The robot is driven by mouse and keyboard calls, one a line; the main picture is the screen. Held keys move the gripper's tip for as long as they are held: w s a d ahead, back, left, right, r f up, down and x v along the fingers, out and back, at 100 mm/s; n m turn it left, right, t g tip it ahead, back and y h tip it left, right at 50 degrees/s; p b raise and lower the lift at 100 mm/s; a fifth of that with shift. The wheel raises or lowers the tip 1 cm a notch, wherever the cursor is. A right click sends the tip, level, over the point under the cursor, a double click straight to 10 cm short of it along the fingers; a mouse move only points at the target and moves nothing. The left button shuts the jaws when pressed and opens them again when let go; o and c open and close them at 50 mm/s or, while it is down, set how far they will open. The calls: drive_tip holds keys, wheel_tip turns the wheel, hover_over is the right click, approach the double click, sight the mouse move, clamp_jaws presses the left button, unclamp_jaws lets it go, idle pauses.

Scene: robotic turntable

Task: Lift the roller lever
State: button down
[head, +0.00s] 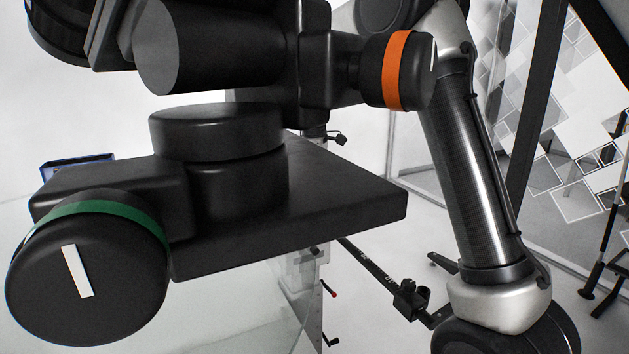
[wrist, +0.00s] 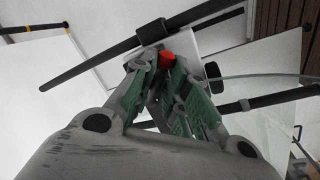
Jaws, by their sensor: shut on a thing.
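In the wrist view, my gripper (wrist: 163,72) is shut, its two grey-green fingers coming together at the tips. A small red piece (wrist: 168,57) sits at the fingertips; it looks like the red end of the roller lever, held between them. The rest of the lever is hidden by the fingers. The fingertips overlap a black bar with a collar (wrist: 150,33) behind them; I cannot tell whether they touch it. In the head view, my gripper does not show. A small red-tipped lever (head: 333,293) shows low in the middle; I cannot tell whether it is the same one.
In the head view, a black bar with a clamp (head: 409,298) runs low across the right of centre. Patterned panels (head: 570,120) stand at the right. A glass-like surface (head: 210,305) lies at the lower left. In the wrist view, another dark rod (wrist: 270,98) lies at the right.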

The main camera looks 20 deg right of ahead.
drive_tip(key=n, duration=0.1)
drive_tip(key=w+n, duration=0.1)
drive_tip(key=n, duration=0.1)
drive_tip(key=shift+w+d+n+y, duration=0.1)
drive_tip(key=shift+d+n+y, duration=0.2)
drive_tip(key=shift+d, duration=0.05)
drive_tip(key=shift+w+n+y, duration=0.15)
drive_tip(key=shift+w+n, duration=0.2)
drive_tip(key=shift+n, duration=0.5)
drive_tip(key=shift+w+n+y, duration=0.15)
drive_tip(key=shift+w+n, duration=0.15)
drive_tip(key=shift+n, duration=0.55)
drive_tip(key=c, duration=1.5)
unclamp_jaws()
wheel_tip(320, 180, up, 12)
drive_tip(key=s, duration=0.2)
drive_tip(key=shift+s+d, duration=0.15)
drive_tip(key=shift+d, duration=0.05)
drive_tip(key=shift+f, duration=0.15)
